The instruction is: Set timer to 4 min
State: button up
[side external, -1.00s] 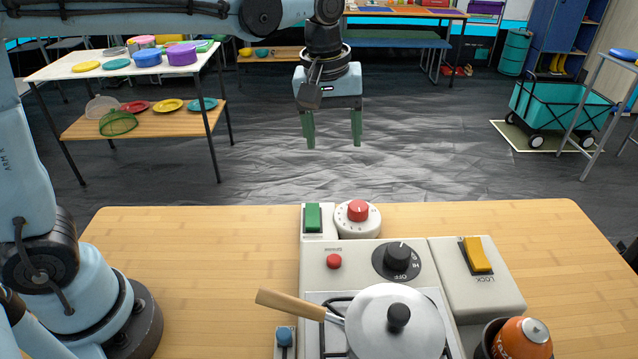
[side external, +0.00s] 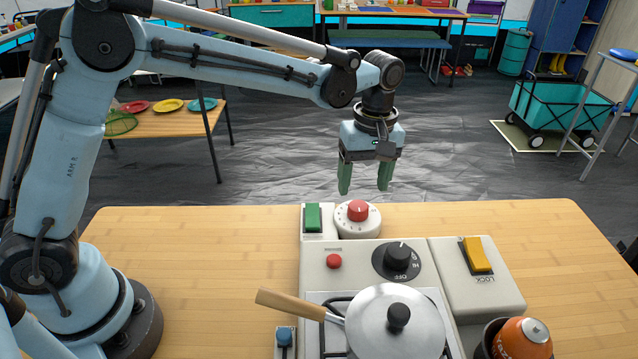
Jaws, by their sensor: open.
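The timer (side external: 345,228) is a round white dial with small marks and a red knob (side external: 358,211) on top. It sits at the back edge of the stove unit, to the right of a green switch. The marks are too small to read. My gripper (side external: 364,188) hangs above and close to the red knob in the picture, with green fingers pointing down. It is open and empty, and apart from the knob. Its exact distance from the knob in depth is hard to tell.
The stove unit carries the green rocker switch (side external: 313,217), a red button (side external: 334,261), a black HI/OFF knob (side external: 398,257) and a yellow lock switch (side external: 477,254). A lidded pot (side external: 376,325) stands in front. An orange gas canister (side external: 523,340) is at front right. The wooden table (side external: 190,260) is clear at left.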

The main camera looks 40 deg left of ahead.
aim_at(359, 206)
jog(key=shift+s+a+f, duration=0.1)
jog(key=shift+s+f, duration=0.05)
jog(key=shift+f, duration=2.5)
jog(key=shift+c, duration=0.3)
jog(key=c, duration=1)
